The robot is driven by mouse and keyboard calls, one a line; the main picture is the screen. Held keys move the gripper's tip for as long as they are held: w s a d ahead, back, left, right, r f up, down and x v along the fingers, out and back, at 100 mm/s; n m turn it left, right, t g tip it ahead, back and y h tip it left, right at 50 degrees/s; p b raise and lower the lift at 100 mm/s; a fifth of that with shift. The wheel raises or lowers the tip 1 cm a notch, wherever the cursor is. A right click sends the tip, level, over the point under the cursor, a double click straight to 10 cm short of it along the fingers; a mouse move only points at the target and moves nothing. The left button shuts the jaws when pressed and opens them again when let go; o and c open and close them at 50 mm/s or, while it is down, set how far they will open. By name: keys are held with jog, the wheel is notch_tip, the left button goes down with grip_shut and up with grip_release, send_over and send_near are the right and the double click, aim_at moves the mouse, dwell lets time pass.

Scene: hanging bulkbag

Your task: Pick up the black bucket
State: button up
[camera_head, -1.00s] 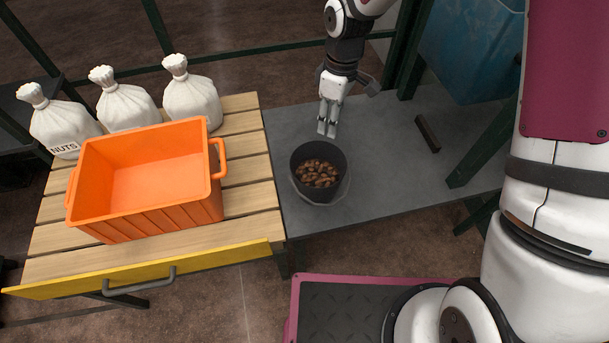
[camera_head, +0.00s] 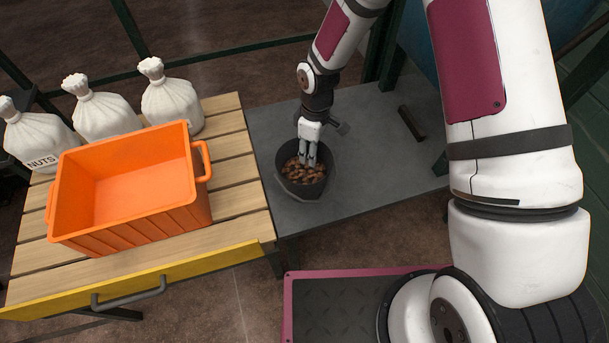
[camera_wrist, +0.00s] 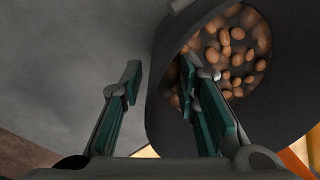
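The black bucket (camera_head: 303,191) stands upright on the grey table, with brown nuts (camera_head: 293,173) inside. My gripper (camera_head: 311,160) points down at the bucket's far rim in the head view. In the wrist view my gripper (camera_wrist: 160,72) is open, its two fingers apart. The left finger is outside the bucket (camera_wrist: 158,115) and the right finger is over its inside, near the nuts (camera_wrist: 237,50). The bucket's wall lies between the fingers. I cannot tell whether either finger touches it.
An orange crate (camera_head: 150,215) and several white sacks (camera_head: 103,117) stand on the slatted wooden table (camera_head: 235,200) at left. A dark bar (camera_head: 411,123) lies on the grey table (camera_head: 370,165). A blue bag (camera_head: 418,45) is at upper right.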

jog(key=shift+f, duration=0.9)
jog(key=shift+c, duration=0.3)
grip_shut()
jog(key=shift+r, duration=0.2)
